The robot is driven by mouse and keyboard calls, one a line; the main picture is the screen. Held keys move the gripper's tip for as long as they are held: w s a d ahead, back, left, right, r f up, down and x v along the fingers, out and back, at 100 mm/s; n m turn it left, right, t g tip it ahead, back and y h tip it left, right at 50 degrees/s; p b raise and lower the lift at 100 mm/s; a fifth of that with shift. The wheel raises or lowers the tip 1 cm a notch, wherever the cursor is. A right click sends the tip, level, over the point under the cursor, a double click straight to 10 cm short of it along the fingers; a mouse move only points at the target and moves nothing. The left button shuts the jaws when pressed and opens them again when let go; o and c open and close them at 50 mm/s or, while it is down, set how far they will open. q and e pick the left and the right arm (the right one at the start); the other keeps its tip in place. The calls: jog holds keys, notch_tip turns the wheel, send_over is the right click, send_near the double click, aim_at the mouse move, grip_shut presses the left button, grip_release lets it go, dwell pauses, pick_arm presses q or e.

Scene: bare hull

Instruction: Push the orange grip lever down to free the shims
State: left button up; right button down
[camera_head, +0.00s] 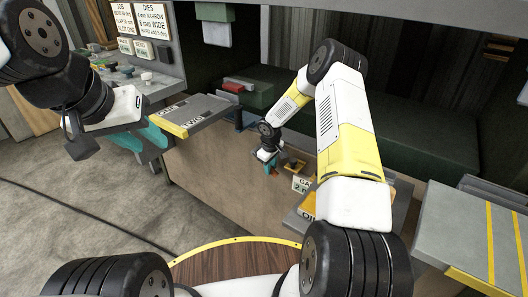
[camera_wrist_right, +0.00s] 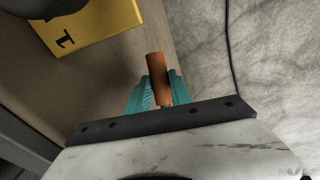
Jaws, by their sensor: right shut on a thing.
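The orange grip lever (camera_wrist_right: 154,80) shows in the right wrist view as a short orange cylinder. My right gripper (camera_wrist_right: 155,88) has its teal fingers around it and is shut on it. In the head view my right gripper (camera_head: 270,167) is low at the front face of the bench, and the lever is barely visible there. My left gripper (camera_head: 150,138) is at the upper left, over the floor and beside the bench. How far its fingers are apart is unclear. I cannot make out the shims.
A yellow block marked 1 (camera_wrist_right: 90,35) is close to the right gripper. A small label plate (camera_head: 302,184) stands right of it. A grey shelf with yellow edge (camera_head: 195,112) juts out near the left arm. A grey striped table (camera_head: 470,235) is at right. Open floor (camera_head: 70,215) lies left.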

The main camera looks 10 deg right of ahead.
jog(key=shift+w+a+f+t+y, duration=0.1)
jog(key=shift+w+f+t+y, duration=0.05)
jog(key=shift+f+t+y, duration=0.3)
jog(key=c, duration=1.2)
grip_release()
jog(key=shift+o, duration=0.2)
jog(key=v, duration=0.7)
jog(key=shift+r, duration=0.35)
